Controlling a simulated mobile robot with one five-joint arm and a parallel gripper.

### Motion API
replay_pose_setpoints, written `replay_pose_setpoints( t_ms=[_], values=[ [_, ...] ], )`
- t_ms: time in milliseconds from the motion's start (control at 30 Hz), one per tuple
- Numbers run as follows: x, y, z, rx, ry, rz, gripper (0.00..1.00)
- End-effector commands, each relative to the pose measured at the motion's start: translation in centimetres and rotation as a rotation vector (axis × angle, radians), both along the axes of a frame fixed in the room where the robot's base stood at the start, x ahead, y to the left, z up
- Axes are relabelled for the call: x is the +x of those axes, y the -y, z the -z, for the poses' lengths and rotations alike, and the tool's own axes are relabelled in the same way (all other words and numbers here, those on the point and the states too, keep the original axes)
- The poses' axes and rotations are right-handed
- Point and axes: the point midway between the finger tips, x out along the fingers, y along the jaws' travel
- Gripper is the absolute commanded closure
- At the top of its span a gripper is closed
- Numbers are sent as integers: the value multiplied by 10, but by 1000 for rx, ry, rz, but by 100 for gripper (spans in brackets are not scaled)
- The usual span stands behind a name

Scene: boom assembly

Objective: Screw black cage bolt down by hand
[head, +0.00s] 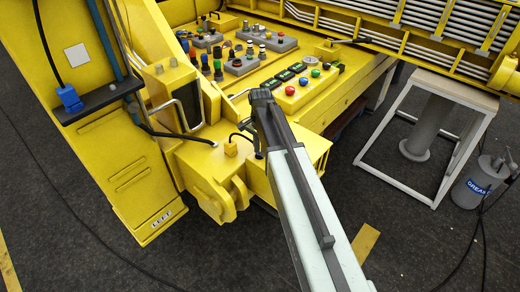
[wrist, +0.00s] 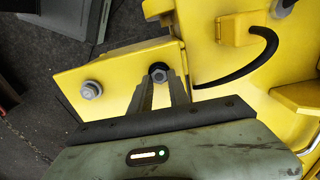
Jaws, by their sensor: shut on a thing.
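The black cage bolt (wrist: 158,69) shows in the wrist view as a dark round head with a paler centre, near the right edge of a yellow cage plate (wrist: 122,68). My gripper (wrist: 160,80) has its two fingers close together at the bolt head, shut on it. The fingers cover the lower part of the head, so how deep the bolt sits cannot be told. A grey bolt (wrist: 92,89) sits apart, to the left on the same plate. In the head view my arm reaches up to the yellow machine, and its links hide the bolt and fingertips.
In the head view a control panel (head: 298,90) with coloured buttons lies beyond my arm. A pale stand (head: 405,150) and a grease can (head: 478,182) are at the right. A black cable (wrist: 245,72) curves right of the bolt in the wrist view.

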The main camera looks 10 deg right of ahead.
Motion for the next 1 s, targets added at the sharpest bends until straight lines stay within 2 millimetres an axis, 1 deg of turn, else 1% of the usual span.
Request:
replay_pose_setpoints(
  t_ms=[200, 500, 700, 1000],
  values=[
    [1, -1, -1, 4, 4, 187, 100],
    [0, -1, -1, 5, 5, 377, 100],
    [0, -1, -1, 5, 5, 445, 100],
    [0, -1, -1, 6, 6, 476, 100]
  ],
)
